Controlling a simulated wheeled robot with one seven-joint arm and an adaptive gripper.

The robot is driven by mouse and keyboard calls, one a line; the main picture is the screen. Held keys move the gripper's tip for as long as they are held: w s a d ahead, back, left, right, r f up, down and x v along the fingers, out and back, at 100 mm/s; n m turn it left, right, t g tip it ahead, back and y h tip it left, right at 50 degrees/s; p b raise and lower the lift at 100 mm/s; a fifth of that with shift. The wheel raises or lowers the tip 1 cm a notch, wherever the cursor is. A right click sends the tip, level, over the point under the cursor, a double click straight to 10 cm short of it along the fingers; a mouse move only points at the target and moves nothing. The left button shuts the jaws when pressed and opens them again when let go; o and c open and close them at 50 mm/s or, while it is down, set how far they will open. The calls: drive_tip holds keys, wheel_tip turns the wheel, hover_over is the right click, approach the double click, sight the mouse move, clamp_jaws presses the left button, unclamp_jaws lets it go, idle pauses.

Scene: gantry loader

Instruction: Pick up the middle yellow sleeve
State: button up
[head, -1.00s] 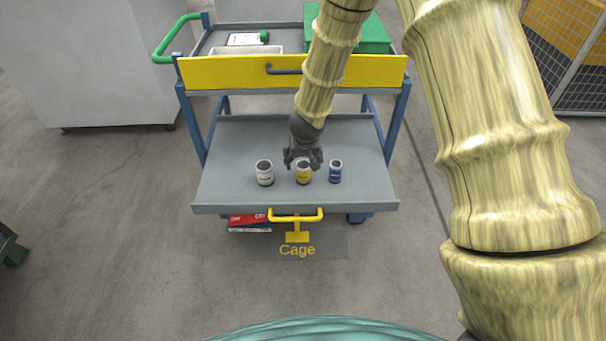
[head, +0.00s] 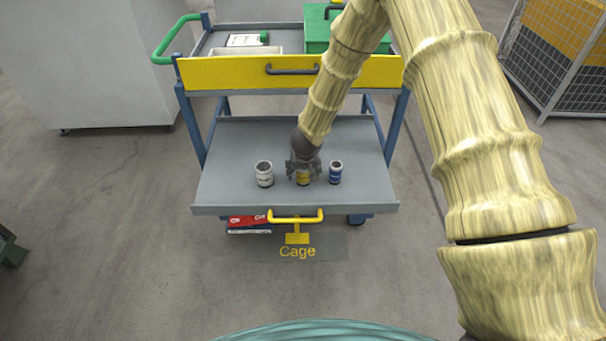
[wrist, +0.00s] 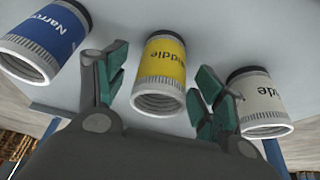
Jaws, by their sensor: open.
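The middle yellow sleeve (head: 303,180) stands on the grey lower shelf (head: 235,197) of the cart, between a white sleeve (head: 264,174) on the left and a blue sleeve (head: 335,172) on the right. My gripper (head: 304,175) is over the yellow sleeve and hides its upper part in the head view. In the wrist view the yellow sleeve (wrist: 162,72) lies between the open fingers of my gripper (wrist: 160,88), with gaps on both sides. The blue sleeve (wrist: 45,42) and the white sleeve (wrist: 259,103) show outside the fingers.
The cart's upper tray has a yellow front panel (head: 220,73) with a dark handle above the shelf. A green box (head: 317,37) stands up there. The shelf's left and right ends are bare.

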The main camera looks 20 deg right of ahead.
drive_tip(key=shift+w+f, duration=0.1)
drive_tip(key=shift+f, duration=0.2)
drive_tip(key=c, duration=1.3)
drive_tip(key=shift+c, duration=0.4)
drive_tip(key=shift+r, duration=0.15)
